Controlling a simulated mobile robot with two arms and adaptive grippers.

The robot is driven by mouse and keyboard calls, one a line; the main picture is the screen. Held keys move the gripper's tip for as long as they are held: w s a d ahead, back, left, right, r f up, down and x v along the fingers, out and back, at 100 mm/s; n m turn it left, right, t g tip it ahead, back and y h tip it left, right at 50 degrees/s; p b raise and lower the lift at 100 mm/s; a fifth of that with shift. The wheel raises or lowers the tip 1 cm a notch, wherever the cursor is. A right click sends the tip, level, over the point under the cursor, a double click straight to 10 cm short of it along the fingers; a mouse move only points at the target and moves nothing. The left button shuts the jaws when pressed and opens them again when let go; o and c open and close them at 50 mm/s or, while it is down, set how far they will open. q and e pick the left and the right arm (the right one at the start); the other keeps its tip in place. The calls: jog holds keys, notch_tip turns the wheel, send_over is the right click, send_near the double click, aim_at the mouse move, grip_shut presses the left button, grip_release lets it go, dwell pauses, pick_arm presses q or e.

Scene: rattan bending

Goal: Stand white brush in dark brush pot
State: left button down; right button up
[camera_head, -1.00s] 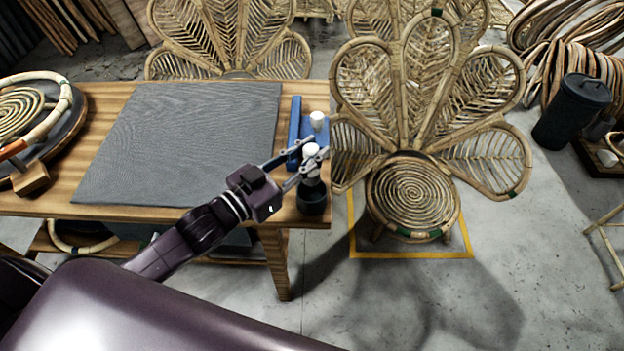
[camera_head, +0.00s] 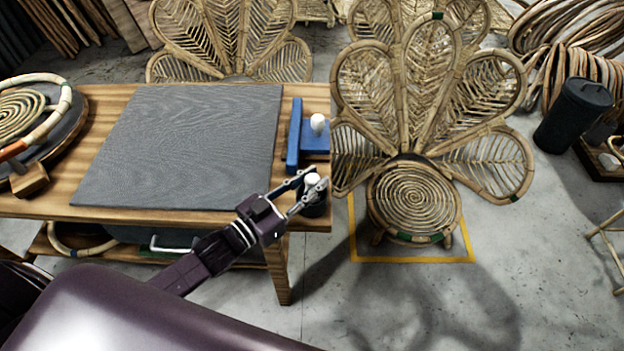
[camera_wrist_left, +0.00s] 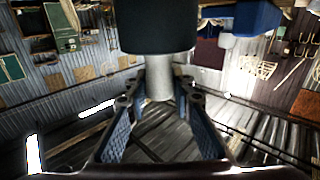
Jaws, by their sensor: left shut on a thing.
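My left gripper (camera_head: 316,188) is shut on the white brush (camera_head: 313,180) at the right front corner of the table. The brush is upright, its white top showing between the fingers. The dark brush pot (camera_head: 314,209) is directly below, partly covered by the fingers. In the left wrist view the white shaft (camera_wrist_left: 158,80) stands between the fingers and meets a wide dark cylinder (camera_wrist_left: 157,28). The brush's lower end is hidden; it appears to be inside the pot. My right gripper is not in view.
A blue stand (camera_head: 294,137) with a white-knobbed piece (camera_head: 318,124) sits behind the pot. A grey mat (camera_head: 185,145) covers the middle of the wooden table (camera_head: 90,200). A rattan peacock chair (camera_head: 412,195) stands just right of the table edge.

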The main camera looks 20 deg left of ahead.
pick_arm(q)
jog(key=shift+f, duration=0.2)
jog(key=c, duration=1.7)
grip_release()
jog(key=shift+r, duration=0.2)
jog(key=v, duration=1.2)
jog(key=shift+r+b, duration=0.15)
jog(key=shift+b, duration=0.2)
